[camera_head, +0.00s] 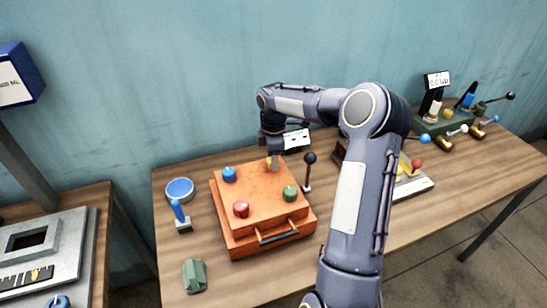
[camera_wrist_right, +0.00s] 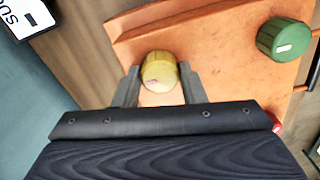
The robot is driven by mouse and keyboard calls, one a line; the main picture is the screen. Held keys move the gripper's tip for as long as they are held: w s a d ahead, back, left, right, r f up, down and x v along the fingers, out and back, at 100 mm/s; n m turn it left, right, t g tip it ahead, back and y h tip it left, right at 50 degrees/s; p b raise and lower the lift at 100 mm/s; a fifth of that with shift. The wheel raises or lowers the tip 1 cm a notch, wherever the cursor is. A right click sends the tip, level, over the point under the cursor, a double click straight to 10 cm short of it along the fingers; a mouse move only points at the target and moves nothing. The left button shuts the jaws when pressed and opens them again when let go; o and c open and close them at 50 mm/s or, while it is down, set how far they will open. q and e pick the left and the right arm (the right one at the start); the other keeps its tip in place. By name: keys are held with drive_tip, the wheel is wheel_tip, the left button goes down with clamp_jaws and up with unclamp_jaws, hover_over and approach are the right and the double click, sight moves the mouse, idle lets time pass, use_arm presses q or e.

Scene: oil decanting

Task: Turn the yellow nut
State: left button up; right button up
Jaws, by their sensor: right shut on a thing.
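The yellow nut (camera_wrist_right: 158,72) stands on the top of an orange box (camera_head: 262,191), near its back right corner. In the head view only a little of the yellow nut (camera_head: 269,162) shows beside the fingers. My right gripper (camera_head: 273,160) reaches down onto it from above. In the right wrist view the right gripper (camera_wrist_right: 158,82) has one finger on each side of the nut, shut on it. A green nut (camera_head: 290,193), a red nut (camera_head: 241,209) and a blue nut (camera_head: 229,174) stand on the same box. My left gripper is not in view.
A black-knobbed lever (camera_head: 309,170) stands close right of the box. A blue-handled lever (camera_head: 179,213), a blue-topped round dish (camera_head: 180,190) and a green block (camera_head: 194,275) are at the left. A green-based device (camera_head: 446,122) stands at the far right.

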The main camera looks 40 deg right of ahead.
drive_tip(key=m+b, duration=0.1)
drive_tip(key=m, duration=0.4)
drive_tip(key=shift+m, duration=0.3)
drive_tip(key=m, duration=0.6)
drive_tip(key=shift+b, duration=0.35)
drive_tip(key=m, duration=0.6)
drive_tip(key=shift+r+m, duration=0.1)
drive_tip(key=shift+m, duration=0.3)
drive_tip(key=m, duration=0.5)
drive_tip(key=shift+m, duration=0.3)
drive_tip(key=o, duration=1)
